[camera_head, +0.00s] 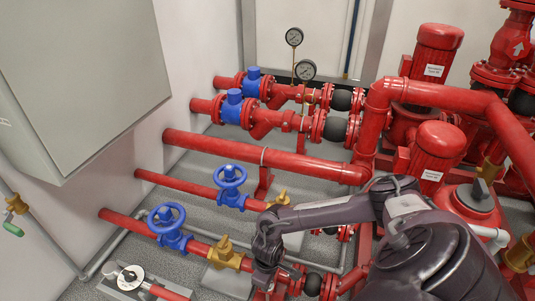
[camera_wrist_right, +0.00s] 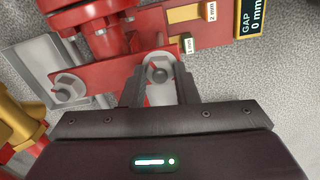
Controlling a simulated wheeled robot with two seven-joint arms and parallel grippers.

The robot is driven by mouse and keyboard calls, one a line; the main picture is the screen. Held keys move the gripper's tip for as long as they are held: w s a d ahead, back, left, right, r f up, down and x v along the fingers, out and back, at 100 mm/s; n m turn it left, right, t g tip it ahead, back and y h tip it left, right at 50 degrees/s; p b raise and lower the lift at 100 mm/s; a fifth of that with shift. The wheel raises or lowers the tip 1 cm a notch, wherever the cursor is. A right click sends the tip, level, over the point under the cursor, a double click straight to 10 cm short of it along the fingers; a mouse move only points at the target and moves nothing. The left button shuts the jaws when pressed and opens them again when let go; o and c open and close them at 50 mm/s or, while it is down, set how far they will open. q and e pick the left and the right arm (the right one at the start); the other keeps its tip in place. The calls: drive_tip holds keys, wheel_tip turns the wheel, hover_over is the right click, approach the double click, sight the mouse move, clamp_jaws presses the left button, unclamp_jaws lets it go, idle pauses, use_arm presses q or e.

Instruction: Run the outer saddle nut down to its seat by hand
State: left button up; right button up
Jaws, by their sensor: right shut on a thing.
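In the right wrist view, a grey hex nut (camera_wrist_right: 158,74) sits on a stud through the red saddle plate. My right gripper (camera_wrist_right: 158,84) has one finger on each side of this nut and is shut on it. A sign (camera_wrist_right: 253,16) beside the held nut reads "GAP 0 mm". In the head view my right gripper (camera_head: 265,277) is low at the pipe, right of the brass valve; the nut is hidden there. My left gripper is not in view.
A brass valve body (camera_head: 225,253) stands just left of my right gripper. Two blue handwheels (camera_head: 167,218) are farther left. Red pipes run close above and below. A scale (camera_wrist_right: 190,45) marked 1 mm and 2 mm is beside the held nut.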

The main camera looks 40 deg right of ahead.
drive_tip(key=shift+s+r+m+p, duration=0.1)
drive_tip(key=shift+m+p, duration=1)
drive_tip(key=shift+p, duration=0.4)
drive_tip(key=shift+m, duration=0.3)
drive_tip(key=shift+m+p, duration=0.5)
drive_tip(key=shift+p, duration=0.5)
drive_tip(key=shift+m+p, duration=0.7)
drive_tip(key=o, duration=1.1)
